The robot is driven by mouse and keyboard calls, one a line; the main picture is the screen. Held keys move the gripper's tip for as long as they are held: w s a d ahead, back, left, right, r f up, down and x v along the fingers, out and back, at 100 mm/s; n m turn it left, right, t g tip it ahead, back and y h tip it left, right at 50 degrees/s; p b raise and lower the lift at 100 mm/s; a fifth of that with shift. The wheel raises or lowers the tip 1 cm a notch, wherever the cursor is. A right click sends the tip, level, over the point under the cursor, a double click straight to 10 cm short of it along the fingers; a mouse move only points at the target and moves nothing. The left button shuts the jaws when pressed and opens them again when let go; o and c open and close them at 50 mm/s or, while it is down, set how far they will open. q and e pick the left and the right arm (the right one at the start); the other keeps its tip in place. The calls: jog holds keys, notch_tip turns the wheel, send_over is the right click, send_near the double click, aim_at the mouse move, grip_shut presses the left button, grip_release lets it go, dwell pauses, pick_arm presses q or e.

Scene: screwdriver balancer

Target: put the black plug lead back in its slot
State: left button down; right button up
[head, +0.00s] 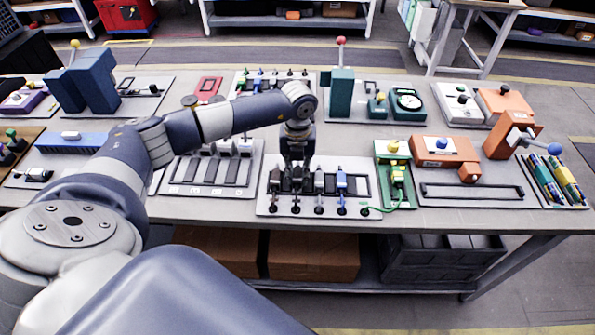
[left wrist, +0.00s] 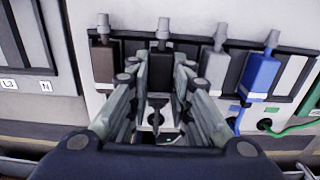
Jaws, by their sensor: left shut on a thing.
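My left gripper (head: 296,166) points down over the white plug rack (head: 265,208) at the front middle of the bench. In the left wrist view my left gripper (left wrist: 159,105) is shut on the black plug (left wrist: 160,66), its fingers on either side of it. The plug's grey tip points away and its black lead (left wrist: 157,106) runs back between the fingers. The plug lines up with the row in the rack's dark holder (left wrist: 132,47). I cannot tell whether it is fully seated in its slot. My right gripper is not in view.
A brown plug (left wrist: 103,62) stands left of the black one. A grey plug (left wrist: 213,66) and a blue plug (left wrist: 261,75) stand close on its right. A green lead (head: 375,210) runs to the green board (head: 408,204). A panel with grey strips (head: 250,178) lies left.

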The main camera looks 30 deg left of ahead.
pick_arm(q)
jog(key=shift+f+b, duration=0.4)
jog(key=shift+f, duration=0.15)
dwell(0.4)
jog(key=c, duration=1.4)
grip_release()
jog(key=shift+o, duration=0.2)
notch_tip(320, 180, up, 12)
